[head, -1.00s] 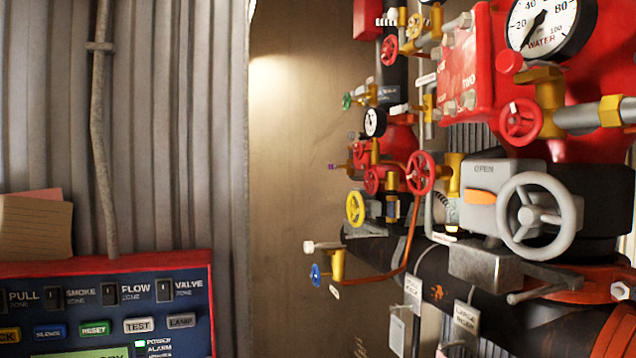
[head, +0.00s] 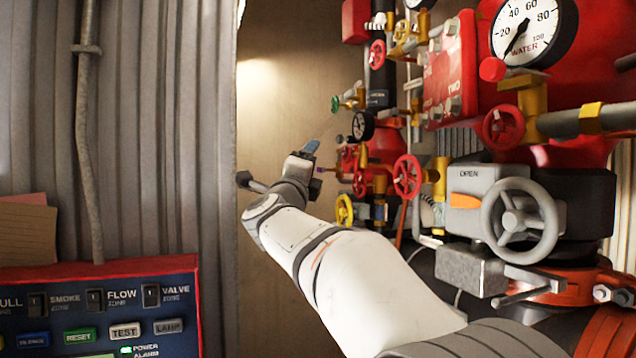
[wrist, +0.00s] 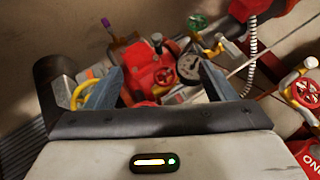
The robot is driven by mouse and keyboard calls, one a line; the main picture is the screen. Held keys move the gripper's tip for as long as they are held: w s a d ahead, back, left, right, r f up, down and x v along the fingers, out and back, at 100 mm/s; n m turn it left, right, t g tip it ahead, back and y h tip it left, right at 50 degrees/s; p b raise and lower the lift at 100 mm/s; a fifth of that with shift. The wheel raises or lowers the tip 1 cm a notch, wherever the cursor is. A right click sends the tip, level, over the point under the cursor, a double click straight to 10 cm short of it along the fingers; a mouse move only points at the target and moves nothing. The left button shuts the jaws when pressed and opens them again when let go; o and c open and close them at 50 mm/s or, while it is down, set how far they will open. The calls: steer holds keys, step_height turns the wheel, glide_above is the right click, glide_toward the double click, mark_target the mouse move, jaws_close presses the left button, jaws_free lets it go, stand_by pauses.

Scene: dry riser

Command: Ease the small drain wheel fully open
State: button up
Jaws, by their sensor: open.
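Several small handwheels sit on the riser pipework; I cannot tell which is the drain wheel. In the head view a red wheel (head: 407,176), a yellow wheel (head: 344,209) and a green wheel (head: 335,104) show. The small blue wheel seen low earlier is hidden behind my arm. My gripper (head: 308,150) is left of the pipework, apart from the wheels as far as I can see. In the wrist view my gripper (wrist: 162,80) is open and empty. The yellow wheel (wrist: 95,96) shows partly behind its left finger, and a red valve body (wrist: 143,66) shows between the fingers.
A large grey handwheel (head: 520,222) marked OPEN and a water gauge (head: 534,30) stand at the right. A red alarm panel (head: 100,310) is at lower left beside a corrugated wall. The bare wall (head: 285,90) left of the pipes is clear.

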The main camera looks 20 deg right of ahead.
mark_target(357, 186)
steer(key=d+f+m+g+h+p, duration=0.1)
steer(key=d+f+m+g+h, duration=0.55)
steer(key=m+g, duration=0.55)
steer(key=shift+h, duration=0.35)
steer(key=p+x, duration=0.1)
steer(key=x, duration=0.1)
steer(key=p+x, duration=0.1)
steer(key=x, duration=0.3)
steer(key=shift+s+d+r+p, duration=0.25)
steer(key=shift+d+r+p, duration=0.15)
steer(key=shift+r, duration=0.1)
steer(key=shift+c, duration=0.6)
